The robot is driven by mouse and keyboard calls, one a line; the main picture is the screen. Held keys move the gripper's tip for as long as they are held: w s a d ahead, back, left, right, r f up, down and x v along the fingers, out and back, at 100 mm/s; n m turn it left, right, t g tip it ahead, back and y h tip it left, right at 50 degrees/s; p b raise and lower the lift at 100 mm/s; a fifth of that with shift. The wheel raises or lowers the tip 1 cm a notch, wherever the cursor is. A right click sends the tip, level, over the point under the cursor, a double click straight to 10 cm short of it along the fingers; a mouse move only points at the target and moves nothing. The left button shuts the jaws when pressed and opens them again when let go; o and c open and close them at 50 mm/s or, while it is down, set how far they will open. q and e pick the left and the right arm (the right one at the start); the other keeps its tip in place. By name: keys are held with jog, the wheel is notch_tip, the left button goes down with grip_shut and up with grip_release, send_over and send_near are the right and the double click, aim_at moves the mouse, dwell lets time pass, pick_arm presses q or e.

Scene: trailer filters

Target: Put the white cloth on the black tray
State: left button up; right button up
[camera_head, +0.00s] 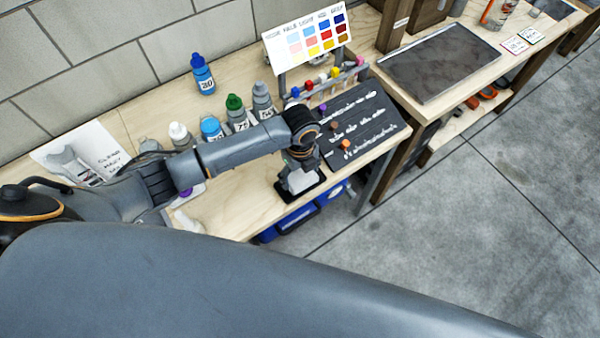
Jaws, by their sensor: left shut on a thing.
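My left gripper (300,184) points down at the front edge of the near bench, left of the black lettered board. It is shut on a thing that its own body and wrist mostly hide. A pale grey-white patch shows there, but I cannot tell whether it is cloth. A small white object (187,221) lies on the bench beside my left forearm, too partly hidden to name. A flat, dark tray-like slab (440,65) with a pale rim lies bare on the bench at the upper right. My right gripper is not in view.
Capped bottles, including a blue one (203,75), stand along the near bench (235,205). A colour chart (308,40) stands behind the black lettered board (362,122) and several coloured knobs. Blue bins (300,220) sit below the bench. The concrete floor (480,200) at right is clear.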

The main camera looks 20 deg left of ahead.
aim_at(300, 176)
pick_arm(q)
jog(key=shift+f, duration=0.5)
jog(key=shift+f, duration=0.1)
jog(key=o, duration=1)
jog(key=shift+r, duration=0.2)
notch_tip(300, 176, up, 12)
jog(key=shift+f+b, duration=0.1)
jog(key=shift+b, duration=0.6)
